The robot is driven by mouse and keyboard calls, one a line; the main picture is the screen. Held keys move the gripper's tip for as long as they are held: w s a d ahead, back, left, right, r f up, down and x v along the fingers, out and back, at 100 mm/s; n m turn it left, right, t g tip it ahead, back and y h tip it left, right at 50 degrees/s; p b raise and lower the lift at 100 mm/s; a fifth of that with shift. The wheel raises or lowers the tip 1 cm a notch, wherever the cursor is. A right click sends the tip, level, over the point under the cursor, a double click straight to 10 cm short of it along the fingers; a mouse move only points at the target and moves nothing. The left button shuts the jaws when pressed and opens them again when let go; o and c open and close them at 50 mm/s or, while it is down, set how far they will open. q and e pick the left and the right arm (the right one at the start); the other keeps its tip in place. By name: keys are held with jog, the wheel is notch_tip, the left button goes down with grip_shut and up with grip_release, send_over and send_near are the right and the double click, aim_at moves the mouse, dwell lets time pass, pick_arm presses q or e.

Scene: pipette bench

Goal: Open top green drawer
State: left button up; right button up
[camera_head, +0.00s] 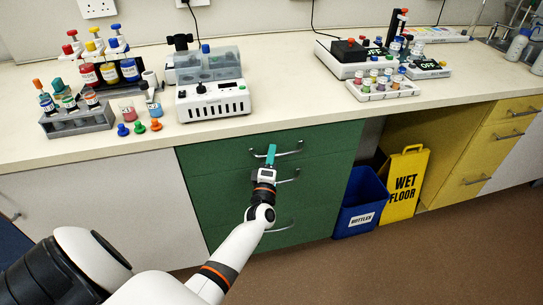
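The top green drawer (325,139) is in the upper part of the green cabinet under the bench, and its front looks flush with the cabinet. Its silver bar handle (290,152) runs across the upper front. My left gripper (270,154) reaches up from the lower left, with its teal fingertips at the left part of this handle. The fingers overlap from this angle, so I cannot tell whether they are open or closed around the bar. My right gripper is out of view.
Lower green drawers with handles are below, partly behind my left arm. A blue bin (361,200) and a yellow wet floor sign (406,185) stand to the right. Bottles, racks and a white device (213,101) stand on the bench (290,100). The brown floor in front is clear.

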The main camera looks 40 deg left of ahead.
pick_arm(q)
jog(key=shift+w+a, duration=0.1)
jog(key=shift+w, duration=0.05)
jog(key=shift+c, duration=0.2)
grip_shut()
